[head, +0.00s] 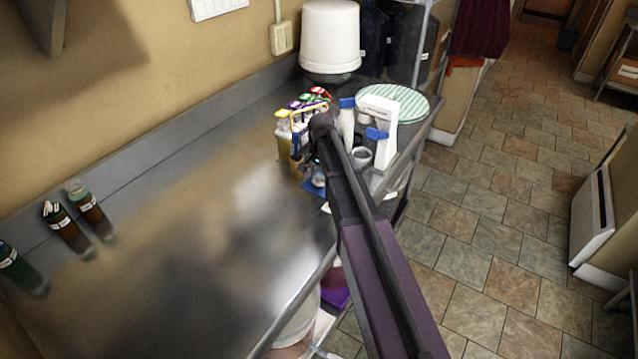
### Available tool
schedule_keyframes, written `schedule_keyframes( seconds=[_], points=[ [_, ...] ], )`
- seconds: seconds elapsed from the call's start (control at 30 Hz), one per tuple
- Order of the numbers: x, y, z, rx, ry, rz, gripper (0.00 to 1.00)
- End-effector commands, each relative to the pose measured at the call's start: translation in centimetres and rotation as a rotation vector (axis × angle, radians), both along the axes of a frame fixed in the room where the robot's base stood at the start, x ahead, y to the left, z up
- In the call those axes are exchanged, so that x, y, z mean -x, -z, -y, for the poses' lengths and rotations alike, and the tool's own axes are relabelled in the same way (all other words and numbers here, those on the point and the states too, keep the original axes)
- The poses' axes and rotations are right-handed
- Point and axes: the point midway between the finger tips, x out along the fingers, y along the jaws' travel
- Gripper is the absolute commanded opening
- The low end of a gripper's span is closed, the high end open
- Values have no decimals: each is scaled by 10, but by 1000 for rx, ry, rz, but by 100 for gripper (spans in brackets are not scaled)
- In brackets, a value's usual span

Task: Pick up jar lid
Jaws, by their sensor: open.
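My arm reaches from the lower right over the metal counter (180,265). My gripper (317,177) is at its far end, low by the counter's right edge and in front of a group of small containers. It is small and partly covered by my arm; the jaws are open. I cannot pick out the jar lid for sure. A round green-and-white striped disc (408,98) lies flat at the counter's far right end. A small grey cup-like piece (361,156) is right of my arm. Something blue (312,189) lies close under my gripper.
Bottles with coloured caps (283,135) stand left of my wrist. A white dispenser-like object (388,120) with blue parts stands on the right. A white bucket (330,38) is at the back. Dark bottles (66,228) line the left wall. The counter's middle is clear.

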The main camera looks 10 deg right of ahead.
Motion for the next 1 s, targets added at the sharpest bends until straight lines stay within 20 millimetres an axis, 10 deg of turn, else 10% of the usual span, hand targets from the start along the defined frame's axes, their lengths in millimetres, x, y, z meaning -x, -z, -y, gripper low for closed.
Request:
schedule_keyframes(
  seconds=[0.4, 0.67, 1.0],
  points=[
    [0, 0, 0, 0, 0, 0, 77],
    [0, 0, 0, 0, 0, 0, 5],
    [0, 0, 0, 0, 0, 0, 0]
  ],
)
